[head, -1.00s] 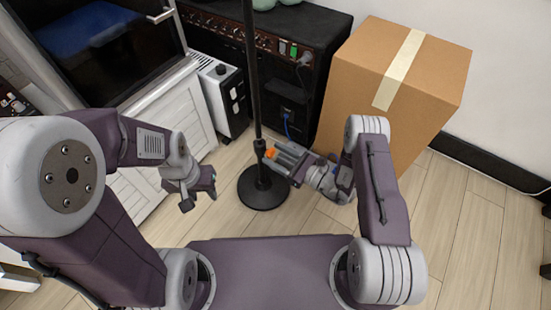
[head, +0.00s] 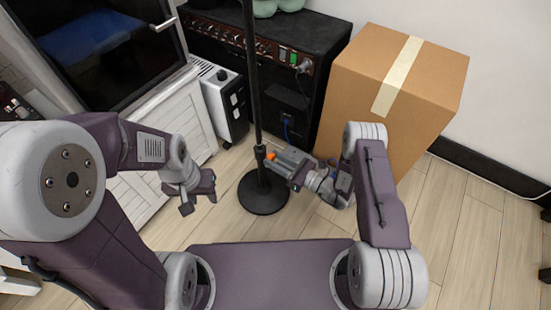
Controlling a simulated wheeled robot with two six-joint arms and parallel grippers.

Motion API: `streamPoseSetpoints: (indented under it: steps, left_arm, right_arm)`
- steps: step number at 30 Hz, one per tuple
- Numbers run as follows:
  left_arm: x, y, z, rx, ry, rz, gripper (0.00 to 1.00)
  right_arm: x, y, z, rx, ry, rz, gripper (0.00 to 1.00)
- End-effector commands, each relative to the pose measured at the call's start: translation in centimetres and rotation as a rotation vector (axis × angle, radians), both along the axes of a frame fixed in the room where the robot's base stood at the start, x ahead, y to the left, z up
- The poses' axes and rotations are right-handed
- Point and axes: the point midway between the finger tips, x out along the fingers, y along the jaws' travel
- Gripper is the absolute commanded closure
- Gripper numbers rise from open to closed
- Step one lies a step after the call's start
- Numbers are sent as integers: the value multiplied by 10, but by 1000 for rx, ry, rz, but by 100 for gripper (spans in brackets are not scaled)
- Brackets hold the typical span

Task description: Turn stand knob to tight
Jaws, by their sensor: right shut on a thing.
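The black stand (head: 252,80) is an upright pole on a round black base (head: 266,192) on the floor. Its knob (head: 270,155) shows as a small orange bit beside the dark collar on the pole, partly hidden by my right gripper. My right gripper (head: 275,157) comes in from the right and is shut on the knob. My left gripper (head: 200,200) hangs to the left of the base, clear of the stand; its fingers point downward and their gap is not clear. Which way the knob is set cannot be seen.
A cardboard box (head: 400,90) stands right of the stand. A black amplifier (head: 275,60) is behind the pole. A white heater-like unit (head: 224,100) and a white cabinet (head: 150,130) stand at the left. The wood floor is clear at the right.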

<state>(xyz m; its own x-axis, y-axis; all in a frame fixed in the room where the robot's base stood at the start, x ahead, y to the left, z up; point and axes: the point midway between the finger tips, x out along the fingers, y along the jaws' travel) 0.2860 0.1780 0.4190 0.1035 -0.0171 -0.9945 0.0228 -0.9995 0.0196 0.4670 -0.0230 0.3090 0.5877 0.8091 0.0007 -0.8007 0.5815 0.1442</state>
Motion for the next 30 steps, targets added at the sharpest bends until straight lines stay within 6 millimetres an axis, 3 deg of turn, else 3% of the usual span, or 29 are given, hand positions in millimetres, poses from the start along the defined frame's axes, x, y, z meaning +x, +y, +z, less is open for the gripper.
streamPoseSetpoints:
  steps: [12, 30]
  left_arm:
    - [0, 0, 24, 0, 0, 0, 61]
    - [0, 0, 39, 0, 0, 0, 61]
  right_arm:
    - [0, -1, 1, 226, 315, 0, 100]
    - [1, -1, -1, 562, 777, -1, 100]
